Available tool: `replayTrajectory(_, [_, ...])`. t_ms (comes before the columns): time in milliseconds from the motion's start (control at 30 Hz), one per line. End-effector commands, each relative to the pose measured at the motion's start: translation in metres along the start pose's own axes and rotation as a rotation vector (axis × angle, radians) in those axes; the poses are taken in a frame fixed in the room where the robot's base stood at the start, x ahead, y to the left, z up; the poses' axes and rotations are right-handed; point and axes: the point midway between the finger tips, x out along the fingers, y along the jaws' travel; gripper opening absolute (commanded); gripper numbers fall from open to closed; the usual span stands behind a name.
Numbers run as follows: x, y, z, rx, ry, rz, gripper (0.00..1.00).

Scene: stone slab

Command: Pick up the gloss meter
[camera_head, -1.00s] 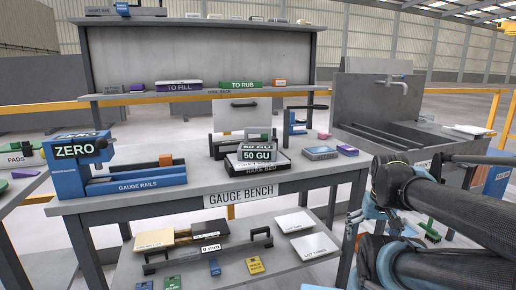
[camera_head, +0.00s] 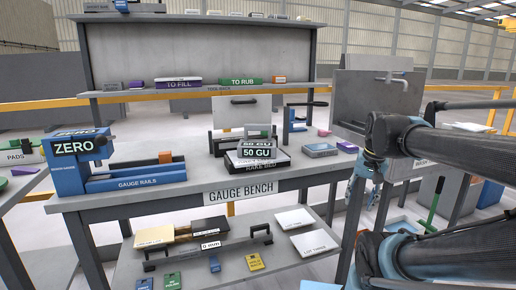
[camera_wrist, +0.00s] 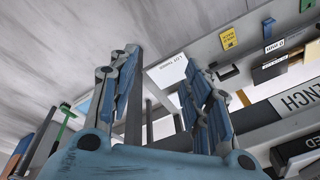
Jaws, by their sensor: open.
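A dark block with display labels reading "50 GU" (camera_head: 257,153), which looks like the gloss meter, sits on a black base marked "RAKE BED" (camera_head: 252,166) in the middle of the gauge bench. I cannot make out that block in the wrist view. My gripper (camera_wrist: 163,68) is open, with its two blue-grey fingers spread and nothing between them. It is off the right end of the bench, apart from the block. In the head view my arm fills the right side, and the fingers are hard to make out there.
The gauge bench (camera_head: 118,201) carries blue gauge rails (camera_head: 138,181) at left and a grey case (camera_head: 319,150) right of the block. A raised shelf stands behind. The lower shelf holds white panels (camera_head: 314,242) and small tags. A sink (camera_head: 365,100) is behind my arm.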

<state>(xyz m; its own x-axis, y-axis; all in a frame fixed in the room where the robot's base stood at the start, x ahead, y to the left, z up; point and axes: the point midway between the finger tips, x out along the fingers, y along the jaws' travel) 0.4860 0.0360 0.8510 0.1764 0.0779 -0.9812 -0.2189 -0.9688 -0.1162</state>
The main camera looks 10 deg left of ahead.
Motion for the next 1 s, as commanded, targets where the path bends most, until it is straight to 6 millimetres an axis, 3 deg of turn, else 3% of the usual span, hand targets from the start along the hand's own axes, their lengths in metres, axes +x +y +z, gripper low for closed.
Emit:
replayTrajectory(100, [-0.036, -0.035, -0.03, 0.12, -0.025, -0.034, 0.45])
replayTrajectory(500, [-0.136, -0.16, -0.109, 0.554, -0.151, -0.104, 0.45])
replayTrajectory(800, [-0.196, -0.266, -0.151, 0.876, -0.275, -0.101, 0.45])
replayTrajectory(1000, [-0.225, -0.332, -0.166, 1.07, -0.358, -0.072, 0.45])
